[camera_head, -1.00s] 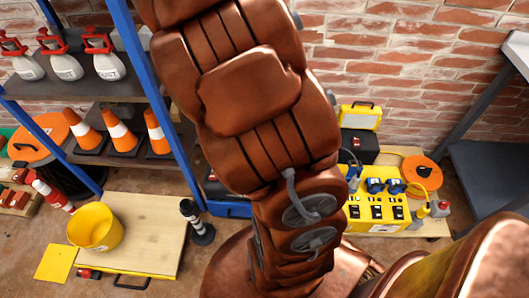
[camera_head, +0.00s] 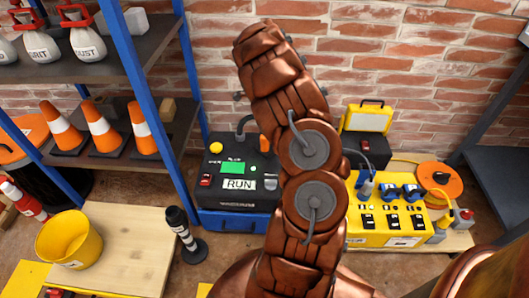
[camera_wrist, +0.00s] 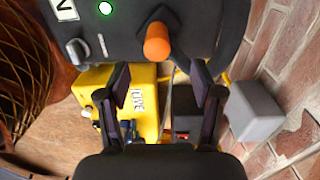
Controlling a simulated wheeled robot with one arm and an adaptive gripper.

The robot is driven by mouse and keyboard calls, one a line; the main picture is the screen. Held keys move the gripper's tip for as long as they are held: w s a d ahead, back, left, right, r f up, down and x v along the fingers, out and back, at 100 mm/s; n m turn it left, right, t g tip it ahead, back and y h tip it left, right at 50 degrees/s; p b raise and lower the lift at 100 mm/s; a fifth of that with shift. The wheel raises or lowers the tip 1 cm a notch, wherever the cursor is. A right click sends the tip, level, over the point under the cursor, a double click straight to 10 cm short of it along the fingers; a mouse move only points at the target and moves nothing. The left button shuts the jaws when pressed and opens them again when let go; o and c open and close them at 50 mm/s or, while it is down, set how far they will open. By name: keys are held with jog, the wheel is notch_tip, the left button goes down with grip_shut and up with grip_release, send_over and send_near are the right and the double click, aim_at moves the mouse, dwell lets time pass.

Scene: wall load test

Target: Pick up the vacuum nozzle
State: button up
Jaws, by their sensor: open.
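My gripper (camera_wrist: 160,75) is open in the wrist view, with two dark fingers apart and nothing between the tips. Ahead of the gap is a short orange cylindrical end (camera_wrist: 157,42) in front of a black machine (camera_wrist: 110,25); it may be the vacuum nozzle, but I cannot tell for sure. In the head view the black machine (camera_head: 238,165) has a RUN label and a green screen, with a grey hose behind it. A bit of orange (camera_head: 262,145) shows at its right, partly hidden by my arm. My gripper is hidden in the head view.
A yellow socket box (camera_head: 385,212) stands right of my arm, with a yellow case (camera_head: 367,118) behind. A black post (camera_head: 182,232) and yellow bucket (camera_head: 68,240) are at left. Shelves with cones (camera_head: 103,128) stand at left; the brick wall is behind.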

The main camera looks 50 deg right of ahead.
aim_at(265, 138)
jog(key=shift+s+a+f+b, duration=0.15)
jog(key=shift+f+b, duration=0.45)
jog(key=shift+f, duration=1.45)
jog(key=shift+s+d+f+b, duration=0.1)
jog(key=shift+f+b, duration=0.5)
jog(key=shift+f, duration=1.4)
jog(key=shift+c, duration=0.3)
grip_shut()
